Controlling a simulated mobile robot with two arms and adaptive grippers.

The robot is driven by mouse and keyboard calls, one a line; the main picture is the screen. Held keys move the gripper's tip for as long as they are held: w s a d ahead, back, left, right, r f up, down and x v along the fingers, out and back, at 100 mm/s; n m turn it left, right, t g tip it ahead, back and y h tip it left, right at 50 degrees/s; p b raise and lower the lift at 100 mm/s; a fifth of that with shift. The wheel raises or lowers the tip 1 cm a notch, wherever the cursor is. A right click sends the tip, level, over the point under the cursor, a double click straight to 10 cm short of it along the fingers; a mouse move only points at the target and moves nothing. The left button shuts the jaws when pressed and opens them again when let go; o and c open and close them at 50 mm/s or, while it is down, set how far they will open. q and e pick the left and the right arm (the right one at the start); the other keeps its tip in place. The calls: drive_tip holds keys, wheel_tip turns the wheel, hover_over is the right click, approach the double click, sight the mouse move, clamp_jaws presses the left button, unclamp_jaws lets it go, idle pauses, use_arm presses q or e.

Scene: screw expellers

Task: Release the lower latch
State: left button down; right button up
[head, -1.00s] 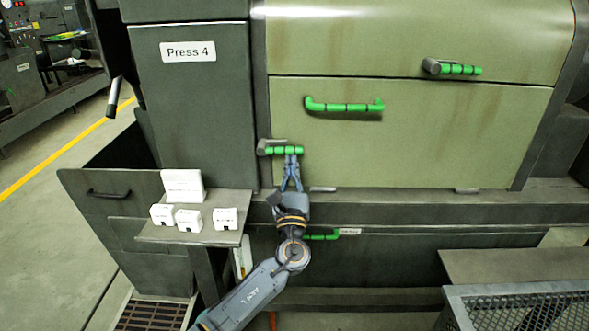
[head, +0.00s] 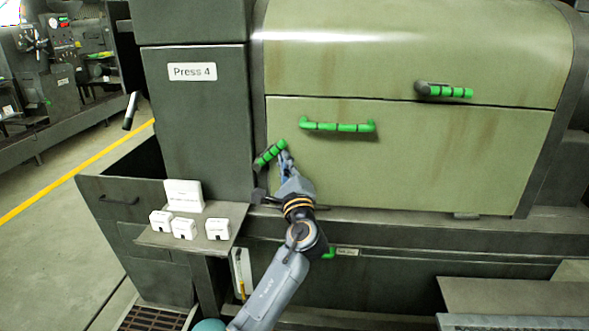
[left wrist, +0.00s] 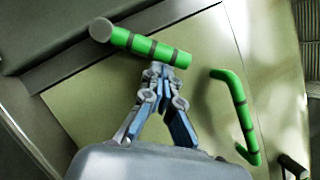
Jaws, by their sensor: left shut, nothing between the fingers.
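The lower latch (head: 270,153) is a green segmented bar on a grey pivot at the left edge of the press's lower green panel (head: 420,160). It is tilted, with its right end raised. In the left wrist view the latch (left wrist: 150,47) crosses just beyond my fingertips. My left gripper (head: 284,157) is shut and empty, its tips at the bar's right part; it also shows in the left wrist view (left wrist: 160,72). I cannot tell whether they touch. My right gripper is out of view.
A green handle (head: 338,127) is on the same panel, right of the latch. The upper latch (head: 444,90) lies level on the upper panel. A small shelf (head: 150,240) with white labelled blocks stands at the left. A lower green handle is partly hidden by my arm.

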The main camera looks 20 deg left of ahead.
sight(277, 149)
use_arm(q)
drive_tip(key=r+n, duration=0.1)
drive_tip(key=a+n+g+p, duration=0.1)
drive_tip(key=n, duration=0.1)
drive_tip(key=r+n+g+p, duration=0.1)
drive_tip(key=shift+s+a+r+n, duration=0.2)
drive_tip(key=shift+a+r+n, duration=0.1)
drive_tip(key=shift+a+r+n+p, duration=0.15)
drive_tip(key=shift+r+n+p, duration=0.15)
drive_tip(key=shift+n, duration=0.1)
drive_tip(key=shift+s+a+r+n+g+p, duration=0.1)
drive_tip(key=shift+a+r+n+g+p, duration=0.15)
drive_tip(key=shift+n+p, duration=0.25)
drive_tip(key=shift+s+a+r+n+g+p, duration=0.1)
drive_tip(key=shift+a+n+g+p, duration=0.25)
drive_tip(key=shift+n, duration=0.25)
drive_tip(key=shift+s+a+r+n+g+h+p, duration=0.2)
drive_tip(key=shift+a+n+g+h+p, duration=0.15)
drive_tip(key=shift+a+n+p, duration=0.35)
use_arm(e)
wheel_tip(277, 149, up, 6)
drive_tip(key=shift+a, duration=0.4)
use_arm(q)
drive_tip(key=shift+d, duration=0.15)
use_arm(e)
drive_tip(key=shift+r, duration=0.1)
